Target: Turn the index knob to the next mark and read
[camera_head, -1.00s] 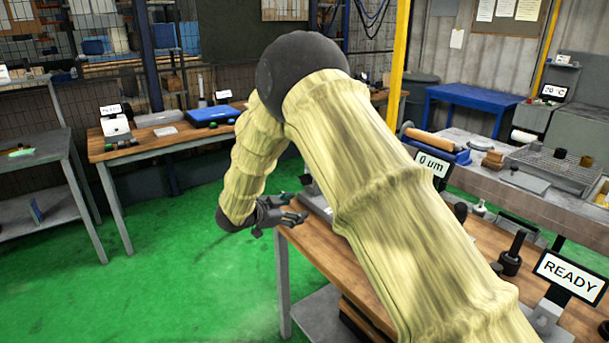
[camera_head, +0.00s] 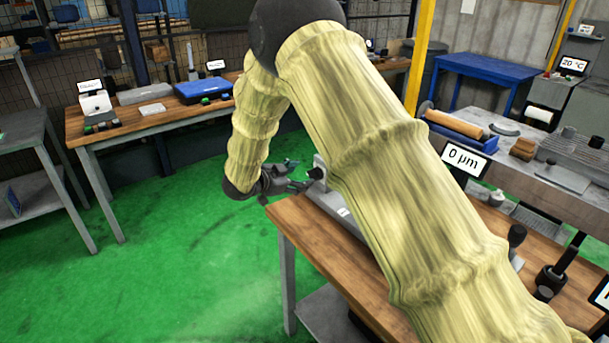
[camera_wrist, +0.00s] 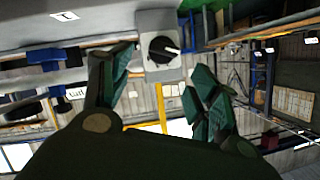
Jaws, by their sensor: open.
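The index knob (camera_wrist: 163,49) is a black round knob with a white pointer line on a light grey housing (camera_wrist: 155,18) in the wrist view. In the head view the dark knob (camera_head: 315,173) shows on the small grey fixture at the near wooden table's left end, partly hidden by my arm. My gripper (camera_head: 296,175) is open and empty, just left of the knob. In the wrist view its fingers (camera_wrist: 160,75) stand apart, with the knob beyond and between them, apart from both. The display (camera_head: 464,161) reads 0 µm.
My sleeved arm covers much of the wooden table (camera_head: 290,215). A black upright-handled tool (camera_head: 556,275) stands on its right part. A back bench (camera_head: 150,128) holds a blue case (camera_head: 203,91). Green floor on the left is clear.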

